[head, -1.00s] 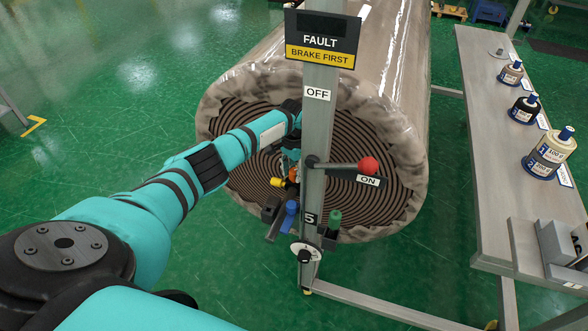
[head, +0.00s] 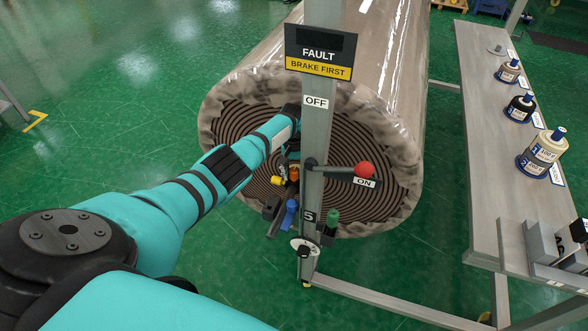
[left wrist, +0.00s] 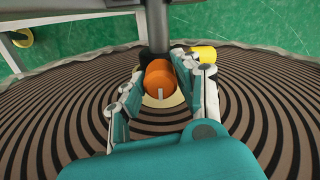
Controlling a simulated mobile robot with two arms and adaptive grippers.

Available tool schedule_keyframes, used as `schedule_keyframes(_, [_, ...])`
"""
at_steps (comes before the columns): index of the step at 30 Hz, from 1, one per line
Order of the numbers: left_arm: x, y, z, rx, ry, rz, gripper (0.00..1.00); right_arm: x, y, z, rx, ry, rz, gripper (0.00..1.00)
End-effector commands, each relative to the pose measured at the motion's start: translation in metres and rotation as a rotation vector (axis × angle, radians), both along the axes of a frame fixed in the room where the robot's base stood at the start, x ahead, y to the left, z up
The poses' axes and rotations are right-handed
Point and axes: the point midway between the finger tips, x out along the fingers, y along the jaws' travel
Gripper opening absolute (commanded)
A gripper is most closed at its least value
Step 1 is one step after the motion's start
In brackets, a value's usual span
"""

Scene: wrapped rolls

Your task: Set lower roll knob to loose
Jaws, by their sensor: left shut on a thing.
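My left gripper (head: 292,166) reaches in behind the grey post (head: 316,130), in front of the coiled end face of the wrapped roll (head: 345,150). In the left wrist view its fingers (left wrist: 160,92) stand on both sides of an orange knob (left wrist: 158,76) with a pale pointer mark toward me, and are shut on it. The post partly hides this orange knob (head: 294,174) in the head view. A yellow knob (head: 278,181) is just left of it. I cannot read any knob label. My right gripper is out of view.
A red-ball lever (head: 364,170) points right beside the ON label (head: 364,182). The fault sign (head: 320,52) reads "BRAKE FIRST". A bench with bottles (head: 470,110) stands right.

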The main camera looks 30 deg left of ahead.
Motion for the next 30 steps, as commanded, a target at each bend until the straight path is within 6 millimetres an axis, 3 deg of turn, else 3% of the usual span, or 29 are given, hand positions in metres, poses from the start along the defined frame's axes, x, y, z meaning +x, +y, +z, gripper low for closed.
schedule_keyframes(19, [0.0022,0.0006,0.0020,0.001,-0.006,0.051,0.00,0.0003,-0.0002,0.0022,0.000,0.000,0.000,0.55])
schedule_keyframes(20, [0.0022,0.0006,0.0021,0.001,-0.006,0.051,0.36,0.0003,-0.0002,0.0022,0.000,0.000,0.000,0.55])
schedule_keyframes(21, [0.0020,0.0007,0.0020,0.001,-0.006,0.051,0.41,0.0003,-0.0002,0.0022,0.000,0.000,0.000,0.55])
schedule_keyframes(24, [0.0015,0.0005,0.0015,0.001,-0.005,0.050,0.54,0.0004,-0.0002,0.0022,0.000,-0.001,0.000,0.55])
schedule_keyframes(30, [0.0010,0.0003,0.0008,0.001,-0.003,0.049,0.55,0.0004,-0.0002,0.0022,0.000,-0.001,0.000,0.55])
